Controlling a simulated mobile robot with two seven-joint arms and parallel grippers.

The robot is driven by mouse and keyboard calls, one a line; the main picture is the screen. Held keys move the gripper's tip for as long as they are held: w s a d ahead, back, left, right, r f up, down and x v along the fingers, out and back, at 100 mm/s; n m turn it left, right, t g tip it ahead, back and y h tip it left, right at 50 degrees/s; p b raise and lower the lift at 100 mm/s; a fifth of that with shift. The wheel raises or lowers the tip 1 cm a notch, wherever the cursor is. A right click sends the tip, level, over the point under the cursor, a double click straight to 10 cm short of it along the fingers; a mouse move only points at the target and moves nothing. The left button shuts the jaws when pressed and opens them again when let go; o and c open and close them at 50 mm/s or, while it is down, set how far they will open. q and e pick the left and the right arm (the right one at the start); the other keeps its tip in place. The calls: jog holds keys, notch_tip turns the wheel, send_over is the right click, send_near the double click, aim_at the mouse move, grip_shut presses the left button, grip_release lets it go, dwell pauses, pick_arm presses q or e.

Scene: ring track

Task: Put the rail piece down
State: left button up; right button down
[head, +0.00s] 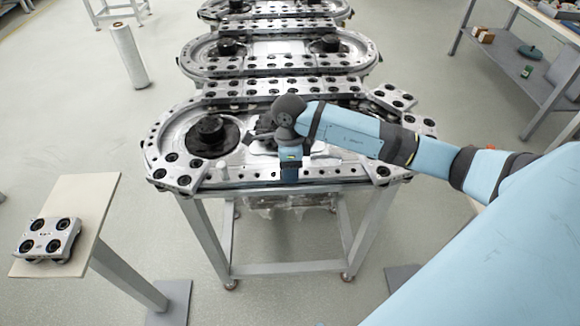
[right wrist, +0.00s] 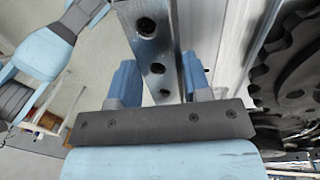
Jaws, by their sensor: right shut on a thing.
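My right gripper (head: 290,170) reaches down at the front edge of the nearest ring track (head: 165,140). In the right wrist view its two blue fingers (right wrist: 160,80) are closed on a grey metal rail piece (right wrist: 150,32) with a row of dark holes. In the head view the gripper partly hides the rail piece, which lies along the straight front side of the track. I cannot tell whether the rail piece touches the track. My left gripper is not in view.
A pale side stand (head: 85,195) at the left holds a wheeled carriage (head: 47,240). More ring tracks (head: 205,65) stand behind the nearest one. A white cylinder (head: 128,55) stands on the floor at the back left. A shelf table (head: 500,62) is at the right.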

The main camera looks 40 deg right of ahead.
jog(key=c, duration=1)
grip_release()
jog(key=shift+f, duration=0.1)
jog(key=o, duration=0.4)
jog(key=shift+o, duration=0.2)
